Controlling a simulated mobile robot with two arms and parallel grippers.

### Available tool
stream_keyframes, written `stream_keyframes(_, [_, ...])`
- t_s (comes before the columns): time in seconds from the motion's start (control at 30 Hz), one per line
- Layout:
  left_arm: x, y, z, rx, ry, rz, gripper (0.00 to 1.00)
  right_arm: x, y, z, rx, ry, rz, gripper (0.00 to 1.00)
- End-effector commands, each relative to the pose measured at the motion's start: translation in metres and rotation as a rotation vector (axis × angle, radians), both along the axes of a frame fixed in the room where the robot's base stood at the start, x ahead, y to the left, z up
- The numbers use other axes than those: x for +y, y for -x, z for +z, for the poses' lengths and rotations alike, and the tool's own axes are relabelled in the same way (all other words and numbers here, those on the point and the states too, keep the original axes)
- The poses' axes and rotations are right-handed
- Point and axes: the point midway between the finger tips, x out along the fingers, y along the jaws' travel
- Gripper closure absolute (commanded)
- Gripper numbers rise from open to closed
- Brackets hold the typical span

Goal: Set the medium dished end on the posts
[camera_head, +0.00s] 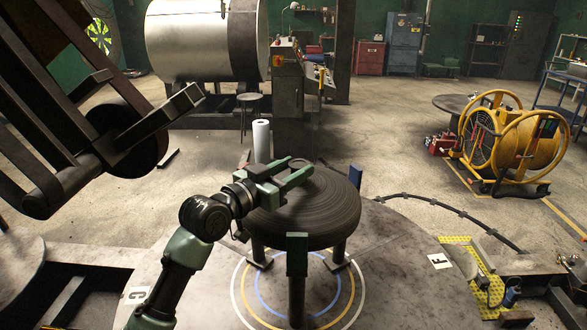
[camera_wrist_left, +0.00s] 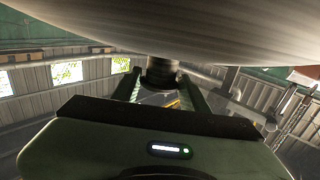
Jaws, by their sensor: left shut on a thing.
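The dished end (camera_head: 325,208), a dark brushed-metal dome, lies level over the upright posts on the round floor plate. The front post (camera_head: 297,265) has a green top that overlaps the dome's near rim. A blue-topped post (camera_head: 355,177) shows behind its right edge. I cannot tell whether the dome rests on every post. My left gripper (camera_head: 292,178) reaches over the dome's top from the left. In the left wrist view its fingers are shut around a dark stub (camera_wrist_left: 161,72) next to the dome's broad metal surface (camera_wrist_left: 230,28). My right gripper is out of view.
The round floor plate (camera_head: 400,272) carries coloured rings and lettered tags. A dark metal frame (camera_head: 70,130) hangs at the upper left. A white roll (camera_head: 262,141) stands behind the dome. A yellow reel (camera_head: 520,140) stands at the right. Open floor lies between.

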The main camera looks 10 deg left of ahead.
Motion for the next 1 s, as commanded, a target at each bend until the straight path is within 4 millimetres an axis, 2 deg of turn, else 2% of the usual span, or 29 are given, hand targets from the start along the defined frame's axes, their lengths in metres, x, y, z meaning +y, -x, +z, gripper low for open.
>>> stream_keyframes(0.03, [0.001,0.001,0.009,-0.020,0.007,0.001,1.00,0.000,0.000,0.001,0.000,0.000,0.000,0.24])
stream_keyframes(0.17, [0.001,0.001,0.010,-0.020,0.007,0.002,1.00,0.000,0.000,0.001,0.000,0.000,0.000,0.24])
stream_keyframes(0.2, [0.001,0.001,0.010,-0.020,0.007,0.002,0.53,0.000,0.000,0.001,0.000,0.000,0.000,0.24])
stream_keyframes(0.3, [0.001,0.000,0.008,-0.016,0.005,0.002,0.30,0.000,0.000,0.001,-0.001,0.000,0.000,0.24])
stream_keyframes(0.53, [0.000,0.000,0.004,-0.008,0.002,0.001,0.30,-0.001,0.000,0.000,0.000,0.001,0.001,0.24])
stream_keyframes(0.57, [0.000,0.000,-0.006,0.014,-0.005,-0.001,0.30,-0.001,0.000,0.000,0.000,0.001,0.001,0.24])
stream_keyframes(0.6, [0.000,0.000,-0.006,0.013,-0.005,-0.001,0.30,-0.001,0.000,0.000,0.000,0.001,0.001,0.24])
stream_keyframes(0.77, [0.000,0.000,0.007,0.006,-0.003,0.000,0.30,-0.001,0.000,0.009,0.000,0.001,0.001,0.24])
stream_keyframes(1.0, [0.000,0.000,0.034,0.002,-0.002,0.001,0.30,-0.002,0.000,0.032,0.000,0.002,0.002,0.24])
